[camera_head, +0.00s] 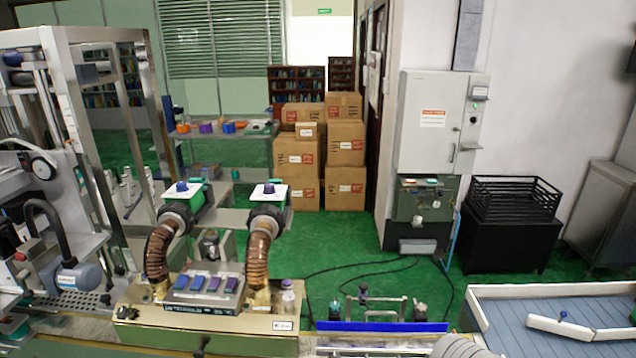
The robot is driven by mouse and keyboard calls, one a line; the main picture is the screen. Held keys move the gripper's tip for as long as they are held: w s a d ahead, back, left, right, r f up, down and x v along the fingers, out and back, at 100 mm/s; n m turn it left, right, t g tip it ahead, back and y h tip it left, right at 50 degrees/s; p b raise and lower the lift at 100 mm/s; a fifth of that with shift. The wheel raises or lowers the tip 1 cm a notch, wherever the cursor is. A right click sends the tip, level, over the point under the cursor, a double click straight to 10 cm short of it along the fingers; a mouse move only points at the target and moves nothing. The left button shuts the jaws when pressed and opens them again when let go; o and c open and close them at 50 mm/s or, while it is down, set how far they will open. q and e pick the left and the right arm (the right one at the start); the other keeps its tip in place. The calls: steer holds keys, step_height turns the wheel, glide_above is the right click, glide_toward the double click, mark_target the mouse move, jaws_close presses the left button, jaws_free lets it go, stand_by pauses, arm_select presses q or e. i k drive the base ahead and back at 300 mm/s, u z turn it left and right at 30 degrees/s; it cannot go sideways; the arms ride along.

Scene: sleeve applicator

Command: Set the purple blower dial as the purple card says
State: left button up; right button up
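Two blowers with brown ribbed hoses stand left of centre. The right blower (268,219) has a white plate on top with a dark purple dial (269,187). The left blower (178,215) has a similar plate with a bluer dial (182,187). The pointer direction and markings of both dials are too small to read. I cannot pick out a purple card with readable text. Neither of my grippers is clearly in view.
A beige control box (205,322) with several blue and purple switches and a small purple-topped knob (287,284) sits in front of the blowers. A metal-framed machine (105,150) stands at left. A blue-grey conveyor (545,310) lies at right. Green floor is open behind.

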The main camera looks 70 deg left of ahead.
mark_target(269, 188)
steer(key=u, duration=0.05)
steer(key=i, duration=0.1)
steer(key=u, duration=1.3)
